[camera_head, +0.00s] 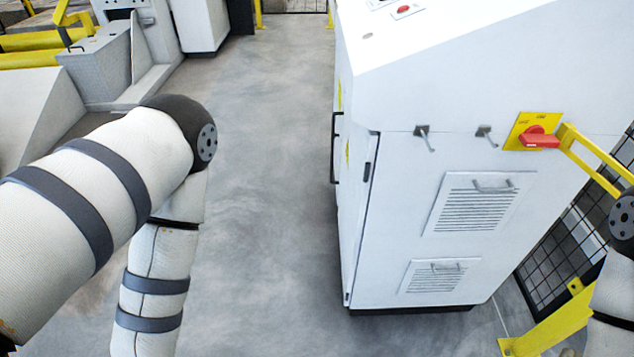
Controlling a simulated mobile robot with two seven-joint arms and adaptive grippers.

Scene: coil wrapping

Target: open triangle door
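A white cabinet (400,210) with a sloped top stands right of centre. Its left side, seen at a steep angle, has a black bar handle (335,148) and small yellow markings; their shape is too foreshortened to read. A dark hinge-like strip (367,171) is near the front corner. The side panel looks flush, and I see no clear opening. No door is plainly triangular. My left arm comes in from the left and bends down out of the frame; its gripper is out of view. Part of my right arm shows at the right edge; its gripper is out of view.
The cabinet front has two vent panels (475,203), two small hooks and a red rotary switch (540,140) on a yellow plate. A yellow rail (595,160) and black mesh fence stand at right. Grey machinery (100,60) is at upper left. The grey floor (265,200) between is clear.

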